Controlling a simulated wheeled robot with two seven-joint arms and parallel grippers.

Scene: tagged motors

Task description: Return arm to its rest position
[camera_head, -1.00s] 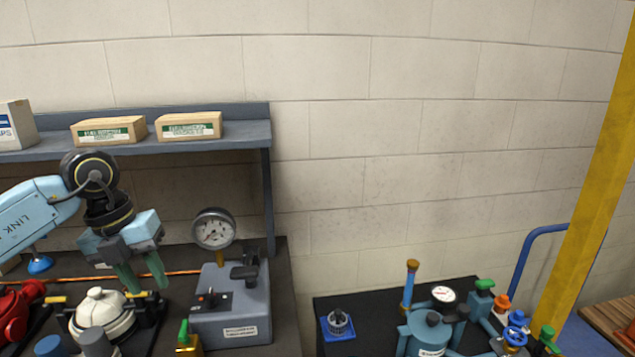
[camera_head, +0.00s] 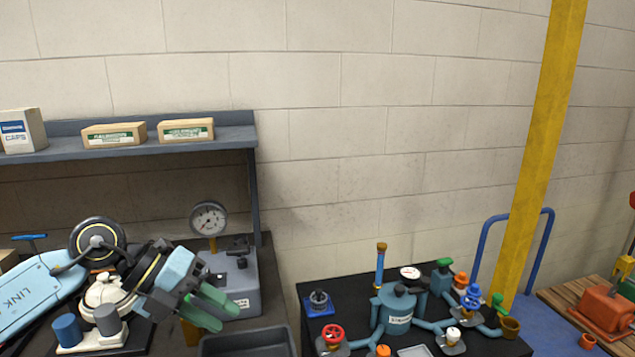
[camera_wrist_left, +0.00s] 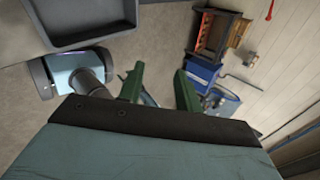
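My left arm comes in from the left in the head view. Its left gripper (camera_head: 214,306) has green fingers and hangs over the front of the left bench, in front of the grey gauge box (camera_head: 232,283). In the left wrist view the two green fingers of the left gripper (camera_wrist_left: 160,88) stand apart, with nothing between them but the floor and distant items. My right gripper is not in either view.
A dark grey tray (camera_head: 248,343) lies near the fingers. A white domed pot (camera_head: 105,292) is partly hidden by my arm. A shelf (camera_head: 170,141) with boxes runs above. A black table (camera_head: 318,290) with blue piping stands right, beyond a gap.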

